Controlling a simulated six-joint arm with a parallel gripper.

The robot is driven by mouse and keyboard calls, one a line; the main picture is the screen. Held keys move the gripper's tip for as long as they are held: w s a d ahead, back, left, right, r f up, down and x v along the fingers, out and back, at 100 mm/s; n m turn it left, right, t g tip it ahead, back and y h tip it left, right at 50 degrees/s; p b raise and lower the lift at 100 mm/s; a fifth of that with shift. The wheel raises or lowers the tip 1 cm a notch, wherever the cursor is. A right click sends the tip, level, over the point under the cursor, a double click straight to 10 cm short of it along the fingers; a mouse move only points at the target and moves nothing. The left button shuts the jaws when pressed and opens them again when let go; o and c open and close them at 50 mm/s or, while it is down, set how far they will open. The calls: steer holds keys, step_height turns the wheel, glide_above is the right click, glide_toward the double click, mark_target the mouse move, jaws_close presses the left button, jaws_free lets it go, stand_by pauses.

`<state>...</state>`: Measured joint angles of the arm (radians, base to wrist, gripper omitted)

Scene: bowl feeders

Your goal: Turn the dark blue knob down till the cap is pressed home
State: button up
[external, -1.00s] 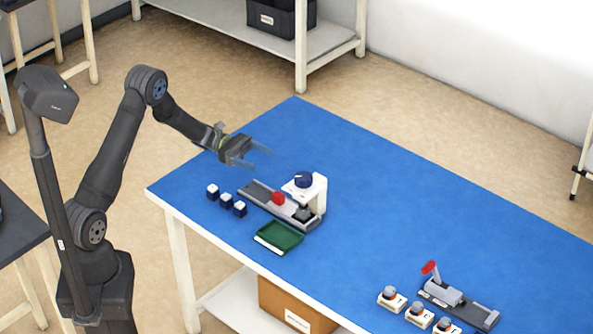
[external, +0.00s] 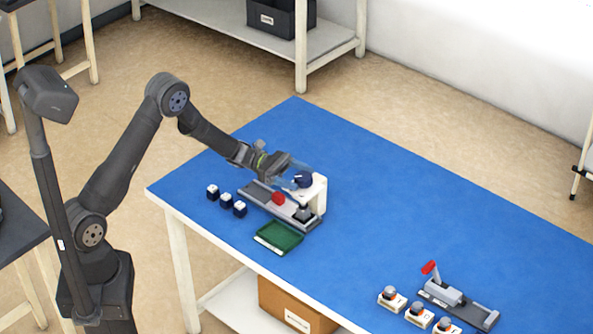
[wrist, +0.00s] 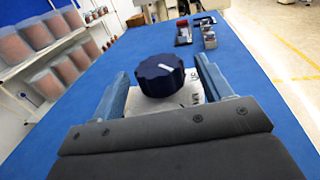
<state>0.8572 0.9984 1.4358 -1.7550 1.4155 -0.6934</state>
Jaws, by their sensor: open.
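The dark blue knob (external: 303,179) tops a white press (external: 319,195) at the end of a grey rail fixture (external: 257,195). In the wrist view the knob (wrist: 160,75) has a white mark and sits between the two fingers of my gripper (wrist: 163,82). The fingers stand apart on either side, with visible gaps to the knob. In the external view my gripper (external: 297,172) reaches the knob from the left. A red part (external: 278,198) sits on the rail. A dark block (external: 303,214) is under the press; I cannot make out the cap there.
Several dark blue blocks with white tops (external: 226,200) stand left of the rail. A green tray (external: 279,238) lies in front of it. A second fixture with a red handle (external: 430,267) and several white-based parts (external: 419,314) are at the right. The table's back is clear.

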steer(key=shift+x, duration=1.1)
steer(key=c, duration=1)
steer(key=shift+o, duration=0.2)
steer(key=shift+m+g+y, duration=1.2)
steer(key=shift+g+y, duration=0.1)
steer(key=shift+g, duration=0.1)
steer(key=o, duration=1)
steer(key=shift+c, duration=0.2)
